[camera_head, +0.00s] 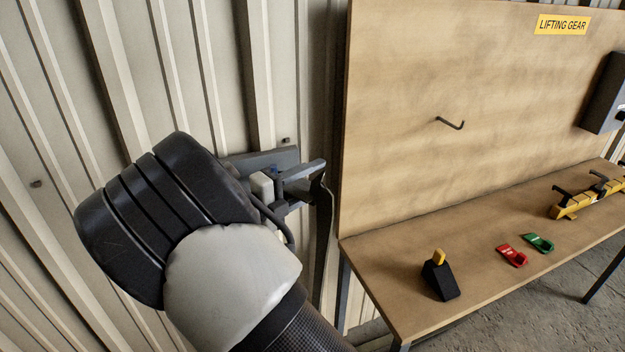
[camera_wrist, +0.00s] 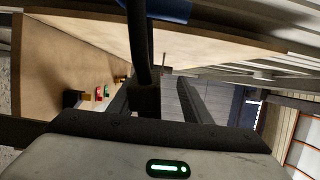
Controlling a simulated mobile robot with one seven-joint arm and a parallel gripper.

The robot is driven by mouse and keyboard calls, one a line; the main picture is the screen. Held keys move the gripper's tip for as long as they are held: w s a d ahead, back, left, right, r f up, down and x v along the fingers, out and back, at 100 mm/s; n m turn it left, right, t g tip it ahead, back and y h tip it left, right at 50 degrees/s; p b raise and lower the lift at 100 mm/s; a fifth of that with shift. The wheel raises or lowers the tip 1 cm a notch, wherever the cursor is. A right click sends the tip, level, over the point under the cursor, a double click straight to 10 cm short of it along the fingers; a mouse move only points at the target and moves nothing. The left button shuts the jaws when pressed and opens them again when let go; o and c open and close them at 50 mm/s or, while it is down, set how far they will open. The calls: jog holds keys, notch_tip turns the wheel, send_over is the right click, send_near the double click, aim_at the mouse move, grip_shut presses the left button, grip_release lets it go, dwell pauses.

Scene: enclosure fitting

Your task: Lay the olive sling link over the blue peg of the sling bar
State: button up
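The sling bar (camera_head: 588,197) is a yellow bar with black hooked pegs, lying at the right end of the bench and cut off by the picture edge. I cannot make out a blue peg on it. I see no link that is clearly olive. A red link (camera_head: 512,255) and a green link (camera_head: 538,243) lie flat on the bench. My gripper (camera_head: 312,178) is raised left of the bench, apart from the links and the bar. Its fingers are partly hidden by my wrist, and their gap is unclear in the wrist view too.
A black wedge-shaped block (camera_head: 440,279) with a yellow top stands near the front of the bench (camera_head: 400,315). A bare hook (camera_head: 450,123) sticks out of the back board (camera_head: 400,60). A grey box (camera_head: 605,95) is mounted at right. A ribbed wall (camera_head: 60,150) stands close behind my arm.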

jog(key=v, duration=1.7)
jog(key=shift+a+b, duration=0.2)
jog(key=shift+b, duration=0.2)
jog(key=shift+s+r, duration=0.1)
jog(key=shift+s, duration=0.05)
jog(key=s+d+r+m+g+y, duration=0.1)
jog(key=d+m+g+y, duration=0.1)
jog(key=d+m+g, duration=0.55)
jog(key=s+d+r+m+g+y, duration=0.1)
jog(key=d+m+g, duration=0.1)
jog(key=d+m, duration=0.95)
jog(key=s+d+r+m+t+y, duration=0.1)
jog(key=s+d+m+y, duration=0.3)
jog(key=m, duration=0.9)
jog(key=s+d+r+m+t+y, duration=0.1)
jog(key=s+d+r+m+y, duration=0.2)
jog(key=s+d+m+y, duration=0.2)
jog(key=s+d+m, duration=0.3)
jog(key=s+m, duration=0.3)
jog(key=m, duration=0.2)
jog(key=shift+r+y+p, duration=0.2)
jog(key=shift+y+p, duration=0.1)
jog(key=shift+p, duration=0.05)
